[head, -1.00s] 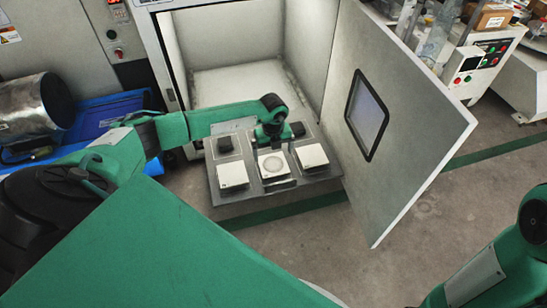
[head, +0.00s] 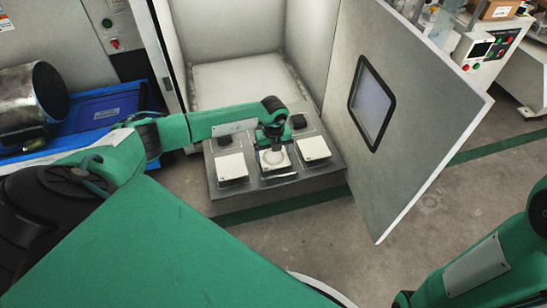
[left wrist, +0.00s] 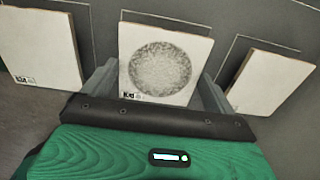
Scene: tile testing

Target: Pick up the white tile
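Three white square tiles sit in a row on a dark grey fixture (head: 240,200): a left tile (head: 231,167), a middle tile (head: 275,164) and a right tile (head: 313,149). The middle tile bears a grey speckled disc, clear in the left wrist view (left wrist: 160,68); the other two look plain apart from a small label. My left gripper (head: 271,150) is down at the middle tile. In the left wrist view its fingers (left wrist: 158,88) stand apart on either side of this tile, close to its edges; contact cannot be told. The right gripper is out of view.
An open white cabinet (head: 245,85) stands behind the fixture, its windowed door (head: 415,120) swung out to the right. A blue case (head: 105,112) and a metal cylinder (head: 32,97) are at left. The floor in front is clear.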

